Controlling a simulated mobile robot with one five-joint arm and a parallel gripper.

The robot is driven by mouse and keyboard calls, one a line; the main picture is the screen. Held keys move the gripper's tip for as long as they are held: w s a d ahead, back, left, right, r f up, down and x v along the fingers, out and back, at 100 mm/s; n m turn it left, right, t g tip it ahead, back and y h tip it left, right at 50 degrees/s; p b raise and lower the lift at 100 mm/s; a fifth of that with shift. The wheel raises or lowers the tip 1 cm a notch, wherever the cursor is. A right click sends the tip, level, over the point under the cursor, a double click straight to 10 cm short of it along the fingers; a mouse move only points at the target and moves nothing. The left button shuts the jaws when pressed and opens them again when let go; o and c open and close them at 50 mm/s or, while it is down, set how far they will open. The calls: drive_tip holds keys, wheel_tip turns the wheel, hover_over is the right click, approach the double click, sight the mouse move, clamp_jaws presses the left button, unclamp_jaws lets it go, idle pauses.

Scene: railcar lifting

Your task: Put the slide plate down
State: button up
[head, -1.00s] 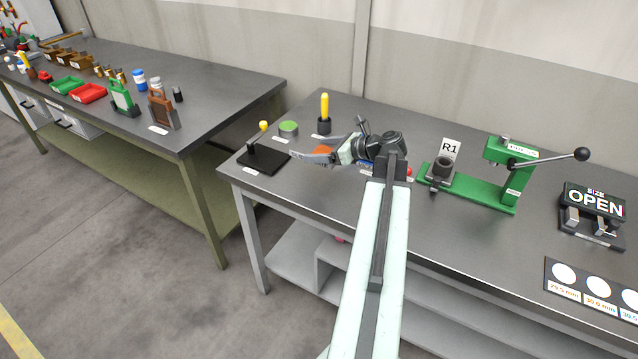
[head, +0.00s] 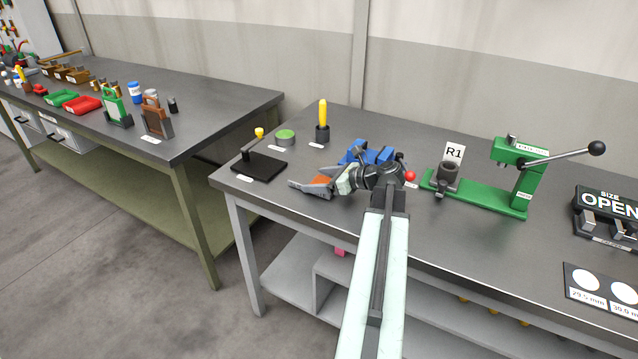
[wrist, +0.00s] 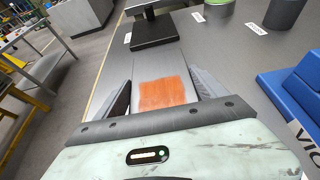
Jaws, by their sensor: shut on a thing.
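The slide plate, a thin grey piece with an orange-brown patch (wrist: 162,93), lies between the two fingers of my gripper (wrist: 161,77) in the wrist view. My gripper is shut on it. I cannot tell whether the plate touches the bench top. A black base with an upright post (head: 262,164) stands beyond the fingertips; it also shows in the wrist view (wrist: 153,32).
A green-topped round piece (head: 285,138) and a yellow-handled tool in a black holder (head: 322,125) stand behind. A blue vise (head: 368,155) is close beside my gripper. A green press (head: 510,175) stands right. Bare bench lies along the front edge.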

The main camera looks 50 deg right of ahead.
drive_tip(key=shift+f, duration=0.2)
drive_tip(key=o, duration=1.6)
drive_tip(key=shift+o, duration=0.2)
drive_tip(key=shift+r, duration=0.1)
drive_tip(key=shift+s+r, duration=0.15)
drive_tip(key=shift+r, duration=0.15)
drive_tip(key=p+v, duration=0.4)
drive_tip(key=v, duration=0.6)
drive_tip(key=shift+s+d+r+p, duration=0.1)
drive_tip(key=shift+s+d+p, duration=0.05)
drive_tip(key=shift+s+p, duration=0.2)
drive_tip(key=shift+s+d, duration=0.1)
drive_tip(key=shift+s, duration=0.35)
